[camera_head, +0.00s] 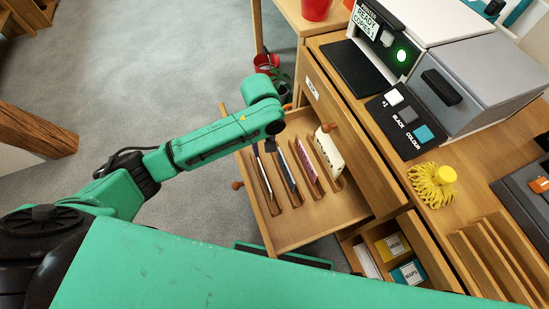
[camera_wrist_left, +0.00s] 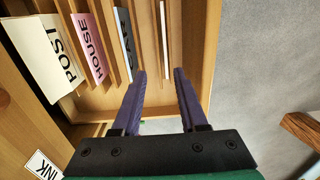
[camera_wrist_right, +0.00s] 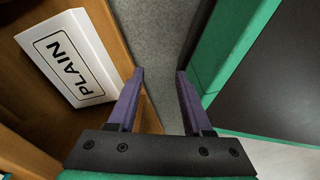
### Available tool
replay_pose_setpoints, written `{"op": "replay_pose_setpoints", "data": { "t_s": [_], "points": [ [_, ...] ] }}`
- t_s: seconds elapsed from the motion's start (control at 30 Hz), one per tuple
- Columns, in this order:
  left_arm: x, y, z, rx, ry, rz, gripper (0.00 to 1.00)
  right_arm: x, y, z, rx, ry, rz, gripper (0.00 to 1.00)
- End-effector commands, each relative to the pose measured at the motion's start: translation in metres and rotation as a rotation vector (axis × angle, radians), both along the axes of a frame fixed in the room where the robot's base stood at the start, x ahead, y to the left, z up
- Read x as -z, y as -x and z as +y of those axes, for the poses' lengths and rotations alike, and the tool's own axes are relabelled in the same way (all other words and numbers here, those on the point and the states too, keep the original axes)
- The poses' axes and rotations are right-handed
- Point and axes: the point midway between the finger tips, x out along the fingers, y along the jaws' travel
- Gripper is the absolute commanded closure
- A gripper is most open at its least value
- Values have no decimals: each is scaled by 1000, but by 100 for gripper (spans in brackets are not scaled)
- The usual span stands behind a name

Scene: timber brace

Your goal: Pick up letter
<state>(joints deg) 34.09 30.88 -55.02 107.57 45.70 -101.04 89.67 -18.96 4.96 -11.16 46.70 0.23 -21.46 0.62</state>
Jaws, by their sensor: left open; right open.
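An open wooden drawer (camera_head: 305,230) holds several thin upright cards in slots. They are a cream one marked POST (camera_wrist_left: 50,55), a pink one marked HOUSE (camera_wrist_left: 90,45), a blue one with partly hidden lettering (camera_wrist_left: 123,42), and a thin whitish one (camera_wrist_left: 164,38) seen edge-on. In the head view, the cream card (camera_head: 330,150) is furthest right and the whitish card (camera_head: 263,172) furthest left. I cannot tell which is the letter. My left gripper (camera_wrist_left: 160,75) is open and empty above the drawer's left part. My right gripper (camera_wrist_right: 160,74) is open and empty beside a white block marked PLAIN (camera_wrist_right: 72,62).
A lower drawer (camera_head: 352,250) stands open with yellow and teal packs in it. The desk top carries a copier (camera_head: 470,80), a button panel (camera_head: 402,118) and a yellow tasselled object (camera_head: 432,186). Grey carpet left of the drawer is free.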

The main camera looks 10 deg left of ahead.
Motion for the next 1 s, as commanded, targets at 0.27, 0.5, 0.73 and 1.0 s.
{"op": "replay_pose_setpoints", "data": {
  "t_s": [0.27,0.5,0.73,1.0],
  "points": [
    [71,2,1,0,-1,2,57,-3,-42,10,20,-6,-9,50],
    [104,1,1,1,-1,-1,57,-16,-65,15,31,-11,-11,50],
    [142,1,0,3,0,-1,57,-35,-90,21,44,-17,-15,50],
    [142,1,0,3,1,-2,73,-40,-92,21,45,-17,-14,50]
  ]
}}
